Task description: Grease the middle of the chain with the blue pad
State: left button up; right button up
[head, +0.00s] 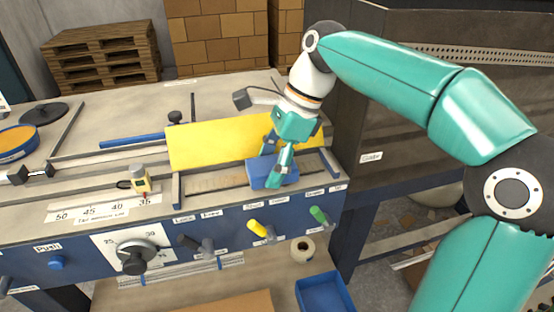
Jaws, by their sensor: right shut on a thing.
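My right gripper (274,158) is shut on the blue pad (262,175), which is a small blue block. The gripper points down and the pad is at the right part of a slot in the machine's bench, just in front of the yellow cover. The chain (215,183) shows as a faint brownish strip in the slot to the left of the pad. The pad covers part of it, and I cannot tell whether the pad touches it. My left gripper is not in view.
A yellow cover (210,145) stands behind the slot. Levers, including a yellow one (262,230) and a green one (319,215), stick out of the blue front panel (75,262). A blue bin (325,292) and a tape roll (303,250) are below. A dark cabinet (400,100) stands at the right.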

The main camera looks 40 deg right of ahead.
aim_at(224, 186)
jog(key=shift+w+a+f+p, duration=0.1)
jog(key=shift+w+a+p, duration=0.4)
jog(key=shift+a, duration=0.7)
jog(key=shift+w+a+f+p, duration=0.1)
jog(key=shift+w+a+p, duration=0.4)
jog(key=shift+a, duration=0.65)
jog(key=shift+w+a+f+p, duration=0.1)
jog(key=shift+w+a+p, duration=0.15)
jog(key=shift+w+a, duration=0.7)
jog(key=shift+s+d+r+p, duration=0.1)
jog(key=shift+s+d+p, duration=0.1)
jog(key=shift+s+d, duration=0.6)
jog(key=shift+s+d+r+p, duration=0.1)
jog(key=shift+s+d+p, duration=0.25)
jog(key=shift+d, duration=0.8)
jog(key=shift+s+d+p, duration=0.1)
jog(key=shift+s+d, duration=0.55)
jog(key=shift+d, duration=0.3)
jog(key=shift+s+d+f, duration=0.1)
jog(key=shift+s+d, duration=0.2)
jog(key=shift+d, duration=0.4)
jog(key=shift+s+d, duration=0.3)
jog(key=shift+d, duration=0.35)
